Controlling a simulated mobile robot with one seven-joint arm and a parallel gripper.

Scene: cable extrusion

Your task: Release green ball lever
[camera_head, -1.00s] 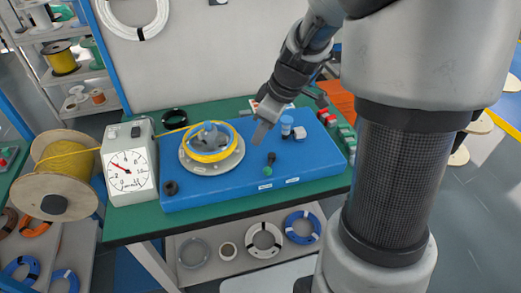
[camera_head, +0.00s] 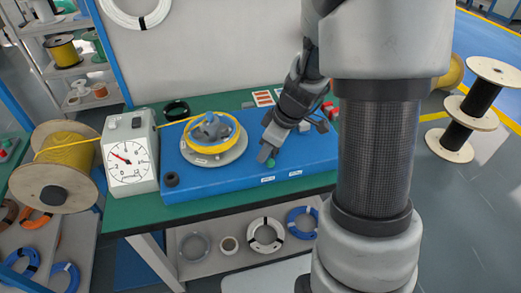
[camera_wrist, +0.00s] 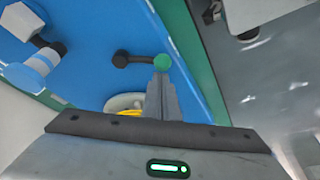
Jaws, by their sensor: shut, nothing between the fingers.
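The green ball lever (camera_wrist: 162,63) shows in the wrist view as a green ball on a short black arm, on the blue machine top. In the head view the green ball (camera_head: 271,163) is small and sits at the front of the blue machine (camera_head: 215,182). My gripper (camera_head: 264,155) is just beside the ball, to its upper left in the head view. In the wrist view my gripper (camera_wrist: 161,84) has its fingers together and empty, their tips right by the ball. I cannot tell whether they touch it.
A yellow cable coil (camera_head: 211,133) sits on a round grey plate on the machine. A gauge box (camera_head: 128,160) stands at its left. A yellow cable spool (camera_head: 62,168) is further left. In the wrist view a blue and white knob (camera_wrist: 32,68) is near the left edge.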

